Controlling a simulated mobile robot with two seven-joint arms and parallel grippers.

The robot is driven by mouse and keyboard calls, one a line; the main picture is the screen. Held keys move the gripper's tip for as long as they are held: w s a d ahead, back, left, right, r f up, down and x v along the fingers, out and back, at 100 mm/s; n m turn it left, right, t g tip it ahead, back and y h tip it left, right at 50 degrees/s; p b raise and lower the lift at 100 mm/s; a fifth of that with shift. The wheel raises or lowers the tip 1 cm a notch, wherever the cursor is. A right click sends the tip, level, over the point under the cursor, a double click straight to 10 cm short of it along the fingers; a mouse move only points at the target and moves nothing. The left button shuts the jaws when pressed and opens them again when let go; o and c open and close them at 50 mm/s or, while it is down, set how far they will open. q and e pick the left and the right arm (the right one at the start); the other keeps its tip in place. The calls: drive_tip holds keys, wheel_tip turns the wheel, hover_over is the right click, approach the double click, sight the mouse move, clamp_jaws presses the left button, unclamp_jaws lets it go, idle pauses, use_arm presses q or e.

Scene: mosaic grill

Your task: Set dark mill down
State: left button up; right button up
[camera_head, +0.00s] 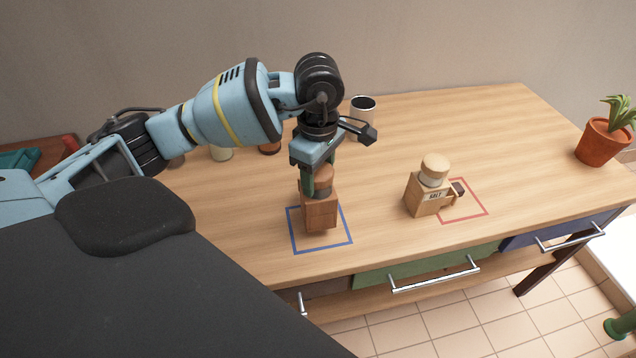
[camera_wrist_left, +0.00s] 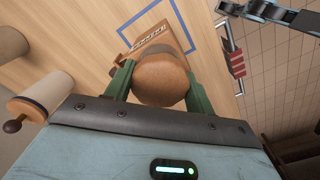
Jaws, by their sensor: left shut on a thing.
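The dark mill (camera_head: 320,212) is a reddish-brown wooden box with a round top. It stands upright at the blue outlined square (camera_head: 346,241) on the table; I cannot tell whether its base touches the wood. My left gripper (camera_head: 318,180) comes from above and is shut on its round top. In the left wrist view the mill's round top (camera_wrist_left: 161,80) sits between the green fingers (camera_wrist_left: 160,85), with the blue outline (camera_wrist_left: 128,22) beyond it.
Small jars (camera_head: 221,153) stand partly hidden behind my arm. A potted plant (camera_head: 604,140) is at the right end. Drawer handles (camera_head: 434,275) line the front edge. The table's right back is clear.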

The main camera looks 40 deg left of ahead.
use_arm(q)
wheel_tip(320, 180, down, 3)
drive_tip(key=shift+f, duration=0.2)
drive_tip(key=shift+f, duration=0.15)
drive_tip(key=o, duration=1.5)
drive_tip(key=shift+o, duration=0.2)
drive_tip(key=shift+r, duration=0.6)
wheel_tip(320, 180, up, 11)
drive_tip(key=shift+r, duration=0.15)
